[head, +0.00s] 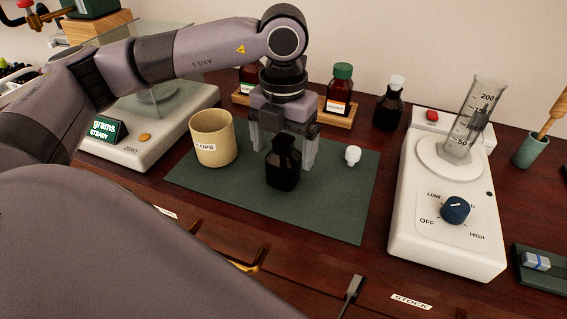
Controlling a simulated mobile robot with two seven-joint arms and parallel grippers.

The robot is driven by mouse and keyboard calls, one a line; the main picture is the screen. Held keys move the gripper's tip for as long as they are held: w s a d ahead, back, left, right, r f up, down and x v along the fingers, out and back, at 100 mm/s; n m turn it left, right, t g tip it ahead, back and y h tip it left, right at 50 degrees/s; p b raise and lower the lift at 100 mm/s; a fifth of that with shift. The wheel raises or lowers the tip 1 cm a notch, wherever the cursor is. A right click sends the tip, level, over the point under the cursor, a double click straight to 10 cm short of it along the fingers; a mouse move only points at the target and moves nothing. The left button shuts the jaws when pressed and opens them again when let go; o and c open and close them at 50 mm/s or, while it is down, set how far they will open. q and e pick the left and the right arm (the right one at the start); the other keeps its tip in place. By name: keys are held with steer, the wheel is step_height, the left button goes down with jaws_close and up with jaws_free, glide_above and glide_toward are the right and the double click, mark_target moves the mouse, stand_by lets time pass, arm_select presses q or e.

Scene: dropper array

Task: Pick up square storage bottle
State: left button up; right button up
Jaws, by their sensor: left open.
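A dark square storage bottle (283,168) stands upright and uncapped on the green mat (335,205). My left gripper (284,150) points down just behind and above the bottle. Its fingers are open, one on each side of the bottle's neck and shoulder as seen here. I cannot tell whether they touch it. A white stopper (353,155) lies on the mat to the right of the bottle.
A beige cup (213,138) stands left of the gripper, near a balance (180,130). A hotplate (440,215) bearing a graduated cylinder (472,118) is on the right. Behind stand a wooden rack (334,118) with capped bottles and a dark white-stoppered bottle (389,108). The mat's front right is clear.

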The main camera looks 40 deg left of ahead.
arm_select(q)
steer(key=c, duration=1.6)
steer(key=shift+r, duration=0.1)
